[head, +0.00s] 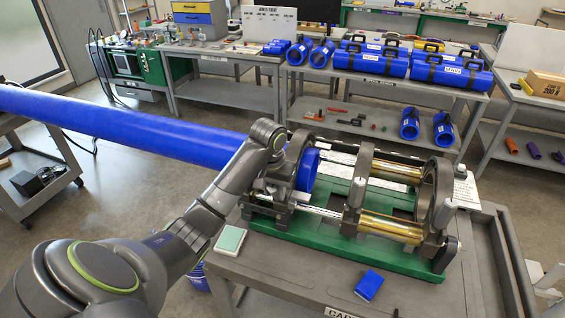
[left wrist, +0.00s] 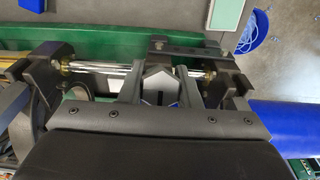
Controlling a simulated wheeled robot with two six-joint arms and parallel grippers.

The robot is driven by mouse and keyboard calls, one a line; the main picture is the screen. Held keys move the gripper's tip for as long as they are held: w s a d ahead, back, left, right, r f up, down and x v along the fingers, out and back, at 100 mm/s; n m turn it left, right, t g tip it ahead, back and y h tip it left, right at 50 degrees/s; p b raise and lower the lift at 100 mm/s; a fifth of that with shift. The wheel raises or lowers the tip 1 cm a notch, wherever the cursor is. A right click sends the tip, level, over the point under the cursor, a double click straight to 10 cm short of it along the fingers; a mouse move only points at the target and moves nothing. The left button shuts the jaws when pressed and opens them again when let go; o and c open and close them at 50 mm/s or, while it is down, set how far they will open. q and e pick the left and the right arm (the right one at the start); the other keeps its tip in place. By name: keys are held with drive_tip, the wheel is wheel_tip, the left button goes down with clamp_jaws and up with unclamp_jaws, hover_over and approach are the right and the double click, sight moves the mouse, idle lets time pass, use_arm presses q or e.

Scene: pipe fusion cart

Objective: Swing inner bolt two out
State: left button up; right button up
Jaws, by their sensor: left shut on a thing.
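The fusion machine has a green base (head: 340,235) with dark ring clamps and gold cylinders. A long blue pipe (head: 130,125) comes in from the left and ends inside the left clamps. My left gripper (head: 276,172) is at the front of those clamps, beside the pipe end. The left wrist view shows its two fingers (left wrist: 154,74) on either side of a small part at the clamp, which I take to be inner bolt two; the bolt is mostly hidden. The left gripper is shut on it. My right gripper is not in view.
The grey cart top (head: 320,290) holds a pale green pad (head: 230,240) and a small blue block (head: 369,285). Benches behind hold blue pipe pieces (head: 370,60) and tools. A blue bucket (head: 197,277) stands on the floor beside the cart.

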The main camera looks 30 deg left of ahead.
use_arm(q)
drive_tip(key=shift+s+f, duration=0.1)
drive_tip(key=shift+s+d+f, duration=0.2)
drive_tip(key=shift+s+f, duration=0.5)
drive_tip(key=shift+s, duration=0.2)
drive_tip(key=shift+s+d+f, duration=0.25)
drive_tip(key=shift+s+f, duration=0.55)
drive_tip(key=shift+f, duration=0.1)
